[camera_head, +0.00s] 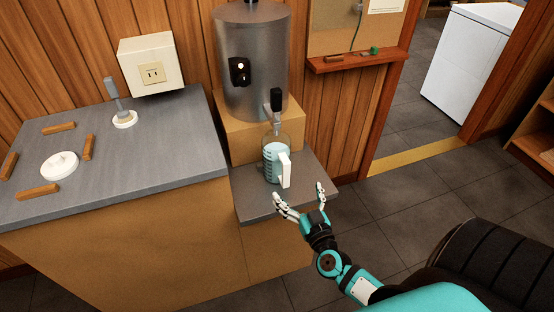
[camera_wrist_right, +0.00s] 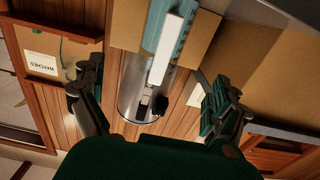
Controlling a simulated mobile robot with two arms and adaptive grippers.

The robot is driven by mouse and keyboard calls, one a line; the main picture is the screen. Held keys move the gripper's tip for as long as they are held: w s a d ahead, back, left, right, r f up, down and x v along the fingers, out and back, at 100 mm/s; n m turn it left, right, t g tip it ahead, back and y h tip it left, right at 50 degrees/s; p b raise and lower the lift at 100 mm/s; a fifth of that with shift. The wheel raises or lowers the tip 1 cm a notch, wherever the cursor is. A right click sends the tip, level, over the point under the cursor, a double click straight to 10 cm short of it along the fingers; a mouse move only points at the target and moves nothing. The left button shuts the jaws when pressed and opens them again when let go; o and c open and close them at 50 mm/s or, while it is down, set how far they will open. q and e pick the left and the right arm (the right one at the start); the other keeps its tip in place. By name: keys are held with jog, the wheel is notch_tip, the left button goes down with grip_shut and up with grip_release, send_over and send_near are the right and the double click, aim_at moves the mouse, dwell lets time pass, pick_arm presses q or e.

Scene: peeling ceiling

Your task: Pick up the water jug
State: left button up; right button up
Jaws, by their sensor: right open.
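The water jug (camera_head: 270,163) is clear with bluish contents and a white handle, and stands upright on the low grey shelf (camera_head: 258,205) below the dispenser's tap. Its handle faces my right gripper (camera_head: 300,193), which is open and empty just in front of the jug, fingers spread and apart from it. In the right wrist view, the white handle (camera_wrist_right: 163,52) and part of the teal jug (camera_wrist_right: 188,32) show at the top, beyond and between the open fingers (camera_wrist_right: 150,98). My left gripper is not in view.
A metal water dispenser (camera_head: 252,60) with a black-handled tap (camera_head: 276,100) stands on a wooden box behind the jug. The grey counter (camera_head: 130,185) on the left holds wooden blocks and a white disc. A red-brown ledge (camera_head: 358,61) is on the wall. Open floor lies at right.

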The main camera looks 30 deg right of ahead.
aim_at(288, 174)
jog(key=x, duration=0.9)
jog(key=shift+w, duration=0.1)
jog(key=shift+w+r, duration=0.15)
jog(key=shift+w, duration=0.4)
jog(key=b+x, duration=0.1)
jog(key=x, duration=0.3)
jog(key=shift+w+r, duration=0.15)
jog(key=shift+w, duration=0.05)
jog(key=c, duration=1.1)
jog(key=shift+r, duration=0.1)
jog(key=shift+c, duration=0.5)
jog(key=shift+r, duration=0.1)
